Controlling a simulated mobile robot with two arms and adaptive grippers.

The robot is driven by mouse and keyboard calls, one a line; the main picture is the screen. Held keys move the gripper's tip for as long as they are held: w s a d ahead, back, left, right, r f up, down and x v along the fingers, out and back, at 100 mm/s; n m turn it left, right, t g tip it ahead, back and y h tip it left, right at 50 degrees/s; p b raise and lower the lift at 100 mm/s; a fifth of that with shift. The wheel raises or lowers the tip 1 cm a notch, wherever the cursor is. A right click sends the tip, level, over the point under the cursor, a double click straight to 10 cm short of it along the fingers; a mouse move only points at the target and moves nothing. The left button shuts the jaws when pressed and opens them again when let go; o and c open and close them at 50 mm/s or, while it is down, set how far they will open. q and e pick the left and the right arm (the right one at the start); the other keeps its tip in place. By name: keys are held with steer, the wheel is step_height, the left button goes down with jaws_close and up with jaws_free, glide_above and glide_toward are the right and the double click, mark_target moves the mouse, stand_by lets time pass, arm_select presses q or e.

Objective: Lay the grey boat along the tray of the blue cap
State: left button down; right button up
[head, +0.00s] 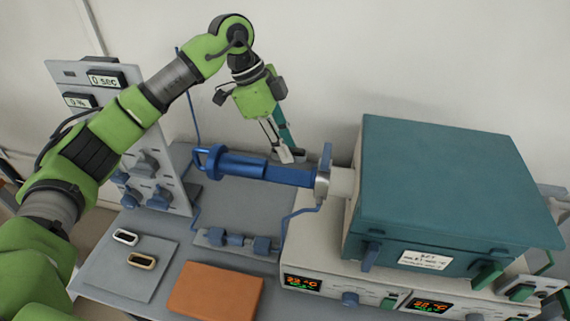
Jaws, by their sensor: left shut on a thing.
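The blue cap (240,164) lies level, its ring handle at the left. Its narrow blue tray (291,176) runs right toward the furnace's tube mouth. My left gripper (284,151) points down just behind and above the tray. It is shut on a small light grey piece at its fingertips, which looks like the grey boat (286,157). The piece is partly hidden by the fingers, and I cannot tell whether it touches the tray. My right gripper is not in view.
A teal furnace (430,190) on a control base with lit displays fills the right. A grey plate (118,270) at the front left bears a white boat (125,237) and a tan boat (142,261). An orange-brown block (215,290) lies beside it. A grey instrument (160,165) stands behind.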

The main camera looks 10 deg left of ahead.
mark_target(286, 175)
arm_select(q)
steer(key=shift+s+d+f, duration=0.15)
steer(key=shift+s+f, duration=0.05)
steer(key=shift+f, duration=0.6)
step_height(286, 175, down, 4)
steer(key=shift+w+f+p, duration=0.1)
steer(key=shift+w+p, duration=0.05)
steer(key=shift+p, duration=0.5)
steer(key=c, duration=1.8)
jaws_free()
